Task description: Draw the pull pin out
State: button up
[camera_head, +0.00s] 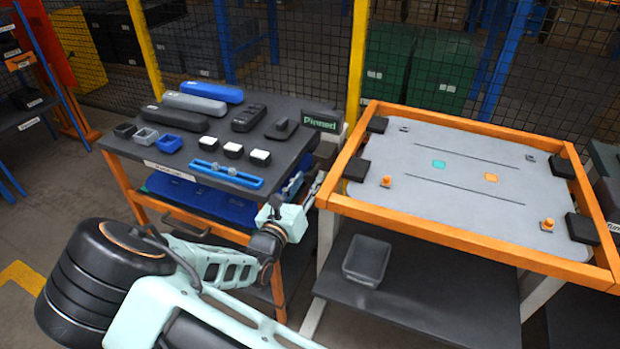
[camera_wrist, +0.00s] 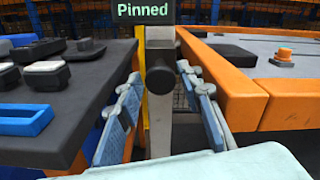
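The pull pin shows in the wrist view as a dark round knob (camera_wrist: 160,78) seen end-on, on a pale upright post below a sign reading "Pinned" (camera_wrist: 138,8). My gripper (camera_wrist: 160,72) is open, with one blue-grey finger to the left of the knob and one to the right. A gap shows on both sides, and nothing is held. How deep the fingertips reach along the knob cannot be told. In the head view, my gripper (camera_head: 308,183) is at the gap between the two tables, below the sign (camera_head: 320,122). The knob is not clear there.
A dark table (camera_head: 195,140) with cases, trays and a blue rail stands on the left. An orange-framed table (camera_head: 420,229) stands close on the right. The gap between them is narrow. A grey bin (camera_head: 366,262) sits on the lower shelf. Mesh fencing stands behind.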

jog(key=shift+w+d, duration=0.25)
jog(key=shift+w, duration=0.45)
grip_shut()
